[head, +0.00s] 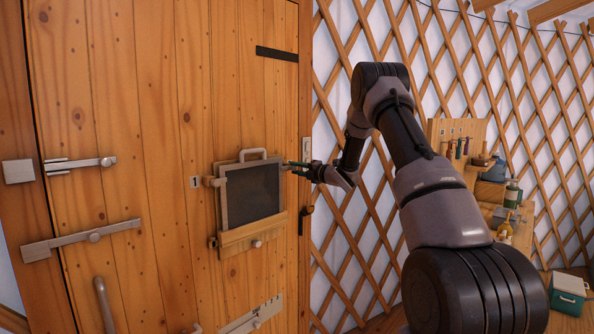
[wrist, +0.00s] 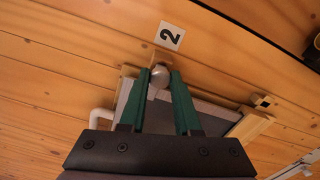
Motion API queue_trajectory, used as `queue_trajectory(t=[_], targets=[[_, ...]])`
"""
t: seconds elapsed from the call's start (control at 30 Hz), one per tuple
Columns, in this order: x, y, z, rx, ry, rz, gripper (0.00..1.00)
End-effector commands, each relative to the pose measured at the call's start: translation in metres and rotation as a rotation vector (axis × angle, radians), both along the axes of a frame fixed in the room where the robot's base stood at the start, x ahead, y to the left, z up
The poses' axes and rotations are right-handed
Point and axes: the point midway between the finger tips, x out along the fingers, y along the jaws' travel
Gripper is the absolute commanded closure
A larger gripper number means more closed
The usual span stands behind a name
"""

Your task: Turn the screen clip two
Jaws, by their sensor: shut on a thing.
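The screen (head: 253,193) is a dark mesh panel in a pale frame, upright on the wooden door, with a handle (head: 253,154) on top. My gripper (head: 290,166) is at the screen's right edge. In the head view my fingers hide clip two. Clip one (head: 214,182) is at the screen's left edge, by label "1" (head: 194,182).
A wooden ledge (head: 252,235) with a small knob holds the screen's bottom. Metal bolts (head: 82,240) are on the door's left. A dark latch (head: 305,212) is on the door's right edge. A tool bench (head: 513,215) stands at right by the lattice wall.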

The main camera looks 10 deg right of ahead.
Motion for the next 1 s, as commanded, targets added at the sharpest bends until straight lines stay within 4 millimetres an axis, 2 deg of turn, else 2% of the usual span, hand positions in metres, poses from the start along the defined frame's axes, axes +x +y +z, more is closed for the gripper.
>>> queue_trajectory(t=[0.03, 0.07, 0.1, 0.13, 0.53, 1.0], targets=[[0.000, 0.000, -0.001, -0.001, 0.002, -0.001, 1.00], [0.000, 0.000, -0.001, -0.001, 0.002, -0.001, 0.57], [0.000, 0.000, -0.001, -0.001, 0.001, 0.000, 0.42], [0.000, 0.000, -0.001, -0.001, 0.001, 0.000, 0.39], [-0.006, -0.005, 0.000, 0.001, 0.001, -0.002, 0.39], [-0.076, -0.053, 0.000, 0.001, 0.001, -0.002, 0.39]])
